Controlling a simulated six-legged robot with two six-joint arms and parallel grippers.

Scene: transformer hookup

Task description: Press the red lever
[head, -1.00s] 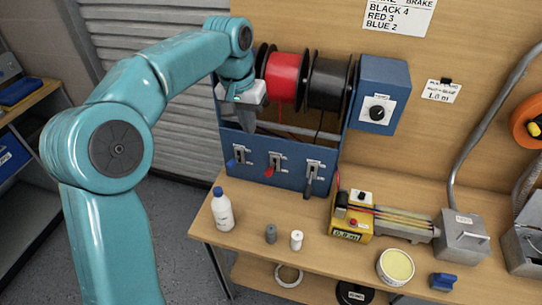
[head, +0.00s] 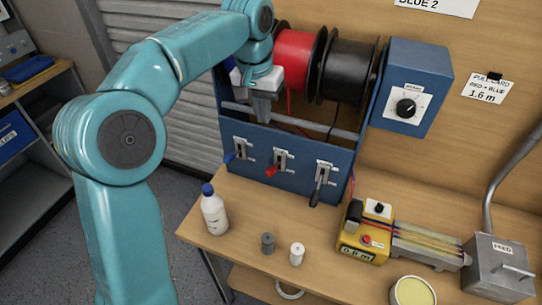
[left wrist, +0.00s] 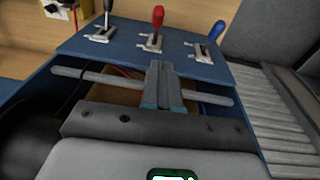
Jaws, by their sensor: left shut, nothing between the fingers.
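The red lever (head: 271,171) is the middle one of three on the front of the blue spool rack (head: 300,165). It also shows in the left wrist view (left wrist: 158,17), near the top middle. A blue lever (head: 229,158) stands to its left and a black lever (head: 316,192) to its right in the head view. My left gripper (head: 262,118) is shut and empty, pointing down above the rack's front panel, up and slightly left of the red lever and apart from it. In the left wrist view its fingers (left wrist: 155,68) end below the red lever. My right gripper is not in view.
A red spool (head: 294,60) and a black spool (head: 345,72) sit behind my left gripper. A grey bar (head: 340,132) crosses the rack. A white bottle (head: 214,211), two small cylinders (head: 268,243) and a yellow device (head: 366,238) stand on the bench.

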